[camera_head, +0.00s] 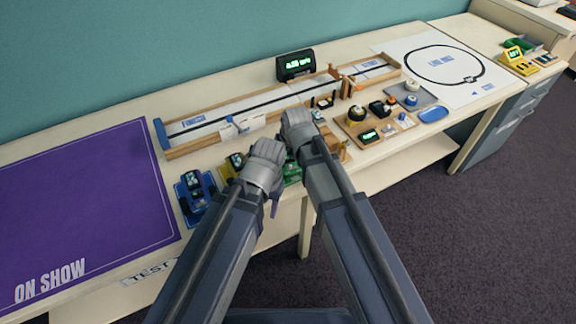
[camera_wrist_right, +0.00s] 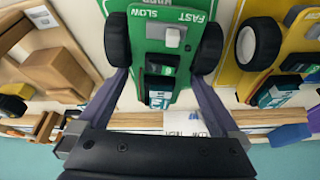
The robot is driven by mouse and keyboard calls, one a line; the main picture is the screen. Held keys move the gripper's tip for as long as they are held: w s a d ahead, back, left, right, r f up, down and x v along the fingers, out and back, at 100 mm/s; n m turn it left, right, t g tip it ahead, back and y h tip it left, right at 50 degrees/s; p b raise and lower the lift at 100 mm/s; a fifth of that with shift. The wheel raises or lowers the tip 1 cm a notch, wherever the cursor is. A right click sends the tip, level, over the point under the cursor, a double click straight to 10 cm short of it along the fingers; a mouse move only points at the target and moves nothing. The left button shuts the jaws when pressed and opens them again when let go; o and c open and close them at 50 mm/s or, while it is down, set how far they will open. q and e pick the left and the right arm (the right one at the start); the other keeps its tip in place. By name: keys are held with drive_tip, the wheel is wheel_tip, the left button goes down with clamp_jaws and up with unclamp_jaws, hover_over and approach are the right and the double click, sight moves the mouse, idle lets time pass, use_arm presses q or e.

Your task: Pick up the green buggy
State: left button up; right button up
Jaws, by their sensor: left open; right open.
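The green buggy (camera_head: 292,173) is on the white table's front part, mostly hidden behind my arms in the head view. In the right wrist view the green buggy (camera_wrist_right: 178,55) has black wheels and "FAST" and "SLOW" lettering, and lies between the two open fingers of my right gripper (camera_wrist_right: 163,82). The fingers are apart, one on each side of it; I cannot tell whether they touch it. My right gripper's housing (camera_head: 297,126) shows in the head view, its fingers hidden. My left gripper (camera_head: 266,165) is open beside it, to the left, its grip area largely hidden.
A yellow buggy (camera_wrist_right: 285,45) stands close beside the green one; a blue buggy (camera_head: 195,195) is farther left. A wooden block (camera_wrist_right: 55,70) lies on the other side. A long track (camera_head: 240,110) runs behind. The purple mat (camera_head: 80,215) is bare apart from lettering.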

sight(287, 152)
drive_tip(key=shift+w+f, duration=0.1)
drive_tip(key=shift+f, duration=0.1)
drive_tip(key=c, duration=1)
drive_tip(key=shift+r, duration=0.15)
wheel_tip(287, 152, up, 10)
drive_tip(key=p, duration=1)
